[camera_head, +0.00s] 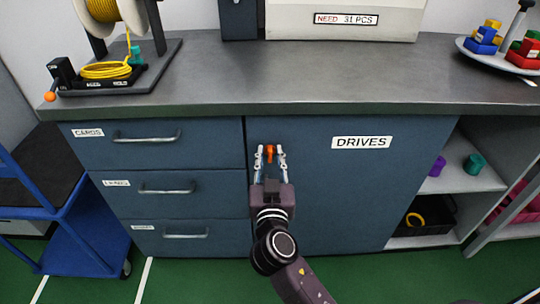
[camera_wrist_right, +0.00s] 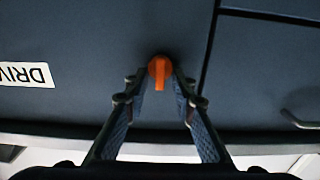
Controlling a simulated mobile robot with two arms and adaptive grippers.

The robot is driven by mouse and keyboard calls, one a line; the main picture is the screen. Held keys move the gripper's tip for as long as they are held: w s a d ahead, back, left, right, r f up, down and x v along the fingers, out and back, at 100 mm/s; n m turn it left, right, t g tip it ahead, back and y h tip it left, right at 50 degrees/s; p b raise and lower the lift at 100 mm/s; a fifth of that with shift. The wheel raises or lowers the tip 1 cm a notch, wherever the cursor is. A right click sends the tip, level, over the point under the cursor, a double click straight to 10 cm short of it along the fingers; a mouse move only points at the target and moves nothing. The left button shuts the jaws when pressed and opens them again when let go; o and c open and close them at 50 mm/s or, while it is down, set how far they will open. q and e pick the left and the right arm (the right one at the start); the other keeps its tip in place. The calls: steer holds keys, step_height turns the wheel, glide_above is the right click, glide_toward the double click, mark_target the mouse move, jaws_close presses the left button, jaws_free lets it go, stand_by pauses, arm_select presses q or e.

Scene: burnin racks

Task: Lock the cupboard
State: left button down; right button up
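The cupboard door (camera_head: 320,185) is dark blue, carries a DRIVES label (camera_head: 362,142) and looks closed. An orange turn knob (camera_head: 269,149) sits near its top left corner. My right gripper (camera_head: 270,154) is in front of the knob, with one finger on each side. In the right wrist view, the knob (camera_wrist_right: 160,70) has a short lever pointing to the picture's bottom, between the open fingertips (camera_wrist_right: 160,88). Gaps show on both sides, so the knob is not gripped. That view is upside down relative to the label. My left gripper is not in view.
Several labelled drawers (camera_head: 165,185) with bar handles are left of the door. Open shelves (camera_head: 465,180) are on the right. The grey countertop (camera_head: 300,75) above holds a yellow cable spool (camera_head: 105,8) and a plate of coloured blocks (camera_head: 470,48). A blue cart (camera_head: 85,245) stands left.

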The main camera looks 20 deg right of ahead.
jaws_close()
